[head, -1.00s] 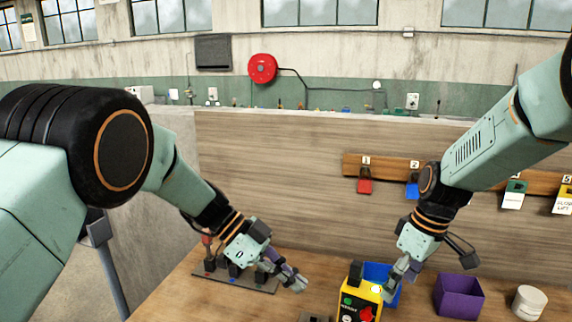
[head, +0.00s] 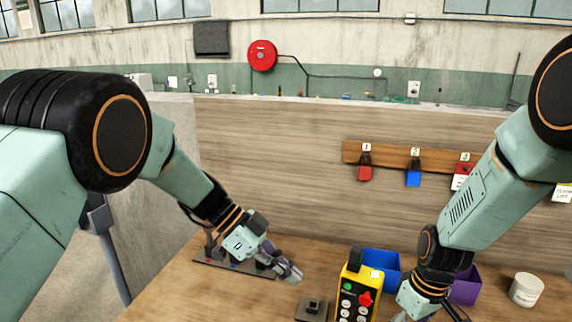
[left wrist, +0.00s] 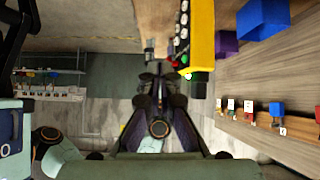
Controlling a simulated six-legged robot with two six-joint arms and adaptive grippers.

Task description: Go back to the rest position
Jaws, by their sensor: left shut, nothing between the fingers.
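My left gripper (head: 292,274) is over the table, just right of a dark flat fixture (head: 215,262) and left of the yellow control box (head: 352,290). Its fingers are together with nothing between them. In the left wrist view the left gripper (left wrist: 158,78) points toward the table edge, with the yellow box (left wrist: 201,45) beside it. My right arm comes down from the right, and its gripper is low beside the yellow box. Its fingertips are at or beyond the bottom edge of the head view, so its opening does not show.
A blue bin (head: 381,262) stands behind the yellow box. A purple bin (head: 467,285) is partly behind my right arm. A white jar (head: 526,290) stands at the right. A small dark block (head: 312,308) lies at the front. Padlock-like tags hang on a wooden rail (head: 385,157).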

